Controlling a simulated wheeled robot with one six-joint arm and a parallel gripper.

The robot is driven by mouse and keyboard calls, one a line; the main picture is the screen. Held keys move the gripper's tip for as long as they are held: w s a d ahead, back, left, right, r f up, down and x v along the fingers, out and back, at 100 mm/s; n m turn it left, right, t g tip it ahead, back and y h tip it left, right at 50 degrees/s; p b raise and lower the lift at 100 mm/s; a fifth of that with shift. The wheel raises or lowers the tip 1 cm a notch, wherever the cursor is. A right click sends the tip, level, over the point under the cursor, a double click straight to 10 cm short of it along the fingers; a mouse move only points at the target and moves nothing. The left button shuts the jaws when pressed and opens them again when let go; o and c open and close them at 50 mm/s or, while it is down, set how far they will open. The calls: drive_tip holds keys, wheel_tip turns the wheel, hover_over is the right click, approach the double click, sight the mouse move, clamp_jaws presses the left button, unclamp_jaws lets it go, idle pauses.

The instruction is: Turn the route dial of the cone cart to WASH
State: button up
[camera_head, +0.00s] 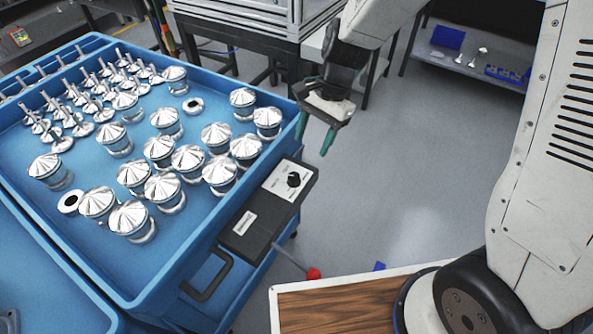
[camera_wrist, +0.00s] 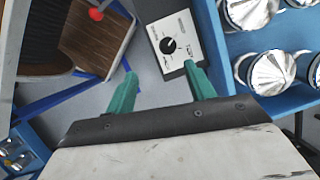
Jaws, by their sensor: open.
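The cone cart (camera_head: 192,250) is a blue tray cart at the left of the head view, holding shiny metal cones. A dark control box (camera_head: 262,225) is fixed to its right side. The black route dial (camera_head: 294,179) sits on a light plate on this box; its labels are too small to read. The dial (camera_wrist: 169,46) also shows in the wrist view, ahead of and between my fingertips. My gripper (camera_head: 314,137) hangs above and behind the box, with its green fingers open, empty and apart from the dial. In the wrist view my gripper (camera_wrist: 160,79) shows both fingers spread.
A wood-topped surface (camera_head: 340,306) stands at the front beside my base. A red knob (camera_head: 313,274) on a rod sticks out below the box. A grey shelf (camera_head: 470,62) with blue items is at the back right. The floor (camera_head: 410,170) between is clear.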

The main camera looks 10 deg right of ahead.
drive_tip(key=m, duration=0.1)
approach(295, 175)
drive_tip(key=f, duration=0.2)
drive_tip(key=x, duration=0.7)
drive_tip(key=shift+s+a, duration=0.15)
drive_tip(key=shift+a, duration=0.2)
drive_tip(key=c, duration=1)
